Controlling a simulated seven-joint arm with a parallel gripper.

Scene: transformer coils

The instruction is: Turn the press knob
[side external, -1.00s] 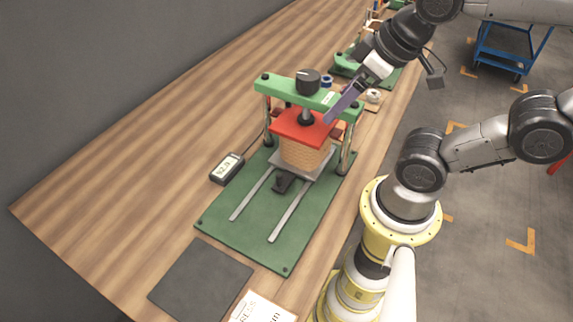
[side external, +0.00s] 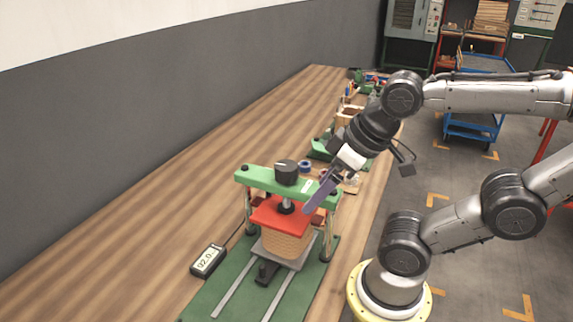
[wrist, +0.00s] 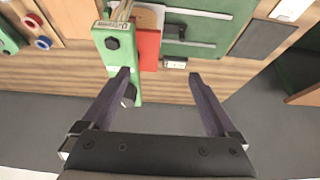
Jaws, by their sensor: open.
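The press knob (side external: 286,172) is a black cylinder with a pale mark, on top of the green crossbeam (side external: 262,183) of the press. In the side view, my gripper (side external: 310,209) points down beside the crossbeam's right part, apart from the knob; one purple finger shows clearly. In the wrist view, my gripper (wrist: 159,77) is open with nothing between its fingertips. The crossbeam (wrist: 118,62) lies by the left finger, and a dark cylinder that looks like the knob (wrist: 129,97) is partly behind that finger.
Under the crossbeam, a red plate (side external: 278,216) sits on a tan coil block (side external: 286,242). A digital meter (side external: 208,260) lies left of the press. Other green fixtures (side external: 322,148) stand farther back. The bench at left (side external: 170,215) is clear.

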